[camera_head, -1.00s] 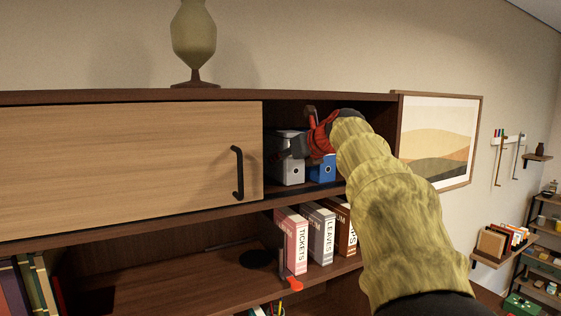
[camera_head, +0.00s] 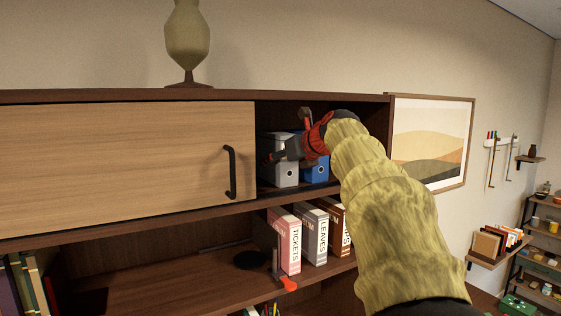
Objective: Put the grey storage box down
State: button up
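The grey storage box (camera_head: 284,177) stands upright in the open right part of the upper cabinet, with a small round hole in its front. A blue storage box (camera_head: 317,172) stands just to its right. My gripper (camera_head: 273,156) reaches in from the right, and its dark fingers cross in front of the grey box's upper part. The fingers and wrist hide part of the tops of both boxes. I cannot tell whether the fingers are closed on the grey box or only beside it. The box's base appears at or very near the cabinet floor.
A wooden sliding door (camera_head: 120,165) with a black handle (camera_head: 231,172) covers the cabinet's left part. Binders (camera_head: 290,245) stand on the shelf below. A vase (camera_head: 187,40) stands on top. A framed picture (camera_head: 432,140) hangs at right.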

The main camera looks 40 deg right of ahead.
jog(key=shift+s+r, duration=0.25)
jog(key=shift+s, duration=0.15)
jog(key=b+v, duration=0.1)
jog(key=v, duration=1)
jog(key=shift+s+a+b, duration=0.2)
jog(key=shift+b, duration=0.15)
